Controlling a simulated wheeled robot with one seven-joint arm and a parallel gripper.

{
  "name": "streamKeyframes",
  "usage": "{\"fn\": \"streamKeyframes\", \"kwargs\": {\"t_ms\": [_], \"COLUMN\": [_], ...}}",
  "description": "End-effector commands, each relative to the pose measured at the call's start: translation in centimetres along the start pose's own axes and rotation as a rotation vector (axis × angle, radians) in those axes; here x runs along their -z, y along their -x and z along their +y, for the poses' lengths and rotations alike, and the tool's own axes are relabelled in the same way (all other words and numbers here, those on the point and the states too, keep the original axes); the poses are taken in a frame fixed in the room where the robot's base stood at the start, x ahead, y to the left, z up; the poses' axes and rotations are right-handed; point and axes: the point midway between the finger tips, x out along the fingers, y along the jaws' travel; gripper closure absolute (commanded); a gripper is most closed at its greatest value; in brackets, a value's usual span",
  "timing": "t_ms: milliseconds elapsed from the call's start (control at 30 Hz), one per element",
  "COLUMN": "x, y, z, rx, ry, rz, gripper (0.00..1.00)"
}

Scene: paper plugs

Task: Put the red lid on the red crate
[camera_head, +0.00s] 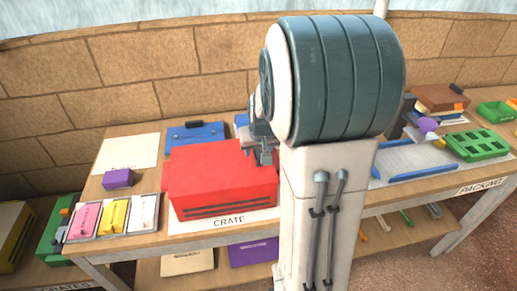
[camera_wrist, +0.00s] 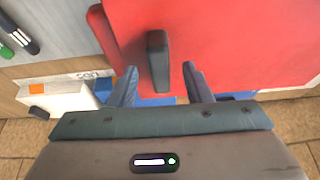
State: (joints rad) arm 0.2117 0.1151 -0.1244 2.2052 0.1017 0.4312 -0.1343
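The red crate (camera_head: 228,203) stands on the left table above a CRATE label, with dark slots in its front. A flat red top, seemingly the red lid (camera_head: 208,163), covers it; I cannot tell how exactly it is seated. In the wrist view the red lid (camera_wrist: 235,45) fills the upper right, with a dark handle (camera_wrist: 158,62) on it. My gripper (camera_wrist: 159,68) is open, its fingers on either side of the handle with gaps to both. In the head view my gripper (camera_head: 262,152) is at the lid's right side, partly hidden by my arm.
A blue lid (camera_head: 195,135) lies behind the crate. A purple block (camera_head: 118,179) and trays with pink, yellow and white items (camera_head: 113,217) are at left. A green tray (camera_head: 478,144) and a blue-edged mat (camera_head: 410,163) are on the right. My arm hides the middle.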

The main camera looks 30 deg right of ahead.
Motion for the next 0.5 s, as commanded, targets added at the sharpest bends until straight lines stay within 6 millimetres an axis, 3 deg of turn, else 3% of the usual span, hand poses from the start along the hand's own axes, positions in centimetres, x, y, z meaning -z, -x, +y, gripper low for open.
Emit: {"fn": "streamKeyframes", "kwargs": {"t_ms": [267,500], "x": [0.1,0.1], "y": [1.4,5.9], "z": [0.0,0.0], "rx": [0.001,0.001], "ry": [0.000,-0.001], "rz": [0.003,0.005], "gripper": [0.55,0.55]}}
